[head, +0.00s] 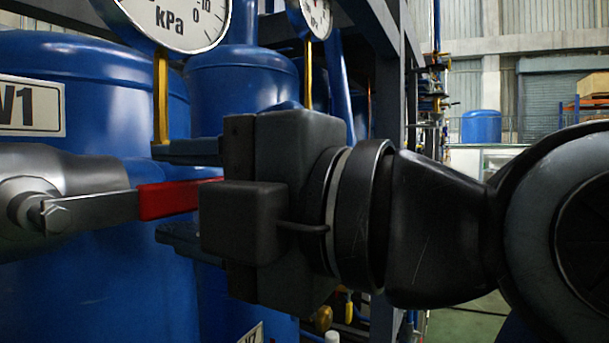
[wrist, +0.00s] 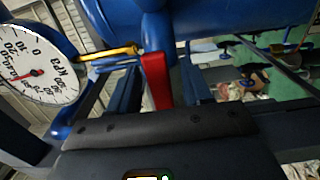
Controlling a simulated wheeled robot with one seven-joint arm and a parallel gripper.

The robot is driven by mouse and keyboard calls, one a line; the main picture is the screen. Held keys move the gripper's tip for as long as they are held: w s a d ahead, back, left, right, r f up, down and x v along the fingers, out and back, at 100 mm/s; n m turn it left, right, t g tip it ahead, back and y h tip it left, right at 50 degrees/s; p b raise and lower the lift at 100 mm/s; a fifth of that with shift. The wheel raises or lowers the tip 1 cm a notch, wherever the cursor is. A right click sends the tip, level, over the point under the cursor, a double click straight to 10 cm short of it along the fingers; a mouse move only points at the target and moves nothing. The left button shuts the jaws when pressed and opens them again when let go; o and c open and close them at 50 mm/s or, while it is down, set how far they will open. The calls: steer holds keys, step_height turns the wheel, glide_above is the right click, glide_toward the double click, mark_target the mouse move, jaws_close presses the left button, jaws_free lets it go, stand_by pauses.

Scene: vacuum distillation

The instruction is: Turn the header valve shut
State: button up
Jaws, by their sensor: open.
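The header valve (head: 65,190) is a silver body at the left of the head view. Its lever runs roughly level to the right and ends in a red handle (head: 165,199). My gripper (head: 160,192) is open, with one finger above the red handle and one below it. The handle's far end is hidden behind my gripper's body. In the wrist view the red handle (wrist: 157,80) lies between the two dark blue fingers of my gripper (wrist: 155,85), with a gap visible on the left side. I cannot tell whether either finger touches it.
A big blue tank (head: 100,75) labelled V1 stands behind the valve. A kPa gauge (head: 185,15) on a yellow stem rises just above my gripper; it also shows in the wrist view (wrist: 38,70). Another blue vessel (head: 240,85) and dark frame posts stand close behind my gripper.

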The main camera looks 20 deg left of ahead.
steer(key=shift+a, duration=0.75)
steer(key=shift+c, duration=0.5)
jaws_close()
